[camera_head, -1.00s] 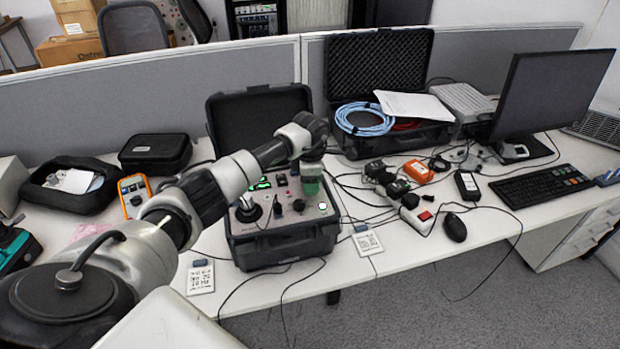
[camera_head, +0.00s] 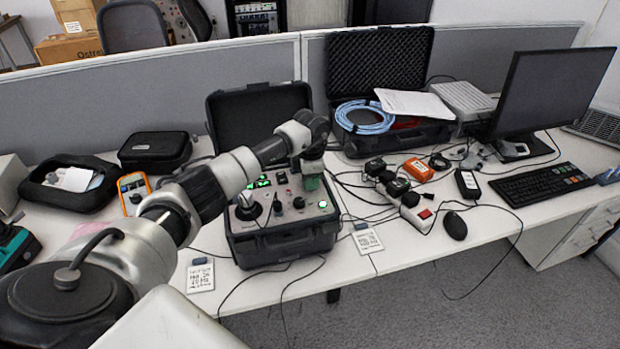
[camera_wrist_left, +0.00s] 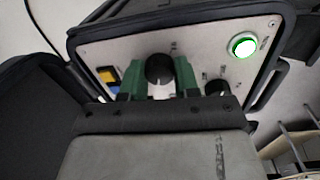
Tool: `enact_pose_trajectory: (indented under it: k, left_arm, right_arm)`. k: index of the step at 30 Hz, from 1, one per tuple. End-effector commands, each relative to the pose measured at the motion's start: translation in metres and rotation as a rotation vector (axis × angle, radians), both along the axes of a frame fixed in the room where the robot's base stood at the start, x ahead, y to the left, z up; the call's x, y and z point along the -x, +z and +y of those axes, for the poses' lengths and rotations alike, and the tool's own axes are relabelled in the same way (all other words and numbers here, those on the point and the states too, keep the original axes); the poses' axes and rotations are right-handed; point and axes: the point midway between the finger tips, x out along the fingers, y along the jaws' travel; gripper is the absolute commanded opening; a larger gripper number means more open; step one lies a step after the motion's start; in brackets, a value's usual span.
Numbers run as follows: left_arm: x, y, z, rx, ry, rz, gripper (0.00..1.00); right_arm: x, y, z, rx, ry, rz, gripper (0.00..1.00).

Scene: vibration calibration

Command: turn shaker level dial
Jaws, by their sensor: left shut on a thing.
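The shaker unit (camera_head: 285,246) is an open black case on the desk, with a light control panel facing up. My left gripper (camera_head: 311,184) reaches over the right part of the panel. In the left wrist view its green fingers (camera_wrist_left: 160,84) stand on either side of a black round dial (camera_wrist_left: 159,69) and are shut on it. The dial's white mark shows at its top. In the head view the gripper hides this dial. My right gripper is in neither view.
A lit green button (camera_wrist_left: 242,45) and another black knob (camera_wrist_left: 217,88) sit close to the fingers. A large black knob (camera_head: 248,208) is at the panel's left. The raised case lid (camera_head: 258,112) stands behind the arm. Cables and a power strip (camera_head: 412,212) lie to the right.

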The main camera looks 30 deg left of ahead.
Motion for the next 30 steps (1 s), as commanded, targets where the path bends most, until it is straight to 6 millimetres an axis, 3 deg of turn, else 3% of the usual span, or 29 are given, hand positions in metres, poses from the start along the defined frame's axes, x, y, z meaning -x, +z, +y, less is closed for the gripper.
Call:
enact_pose_trajectory:
  k: [30]
  left_arm:
    - [-0.002, 0.001, 0.001, -0.001, 0.878, -0.003, 0.07]
  right_arm:
    - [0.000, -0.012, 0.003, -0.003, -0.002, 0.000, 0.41]
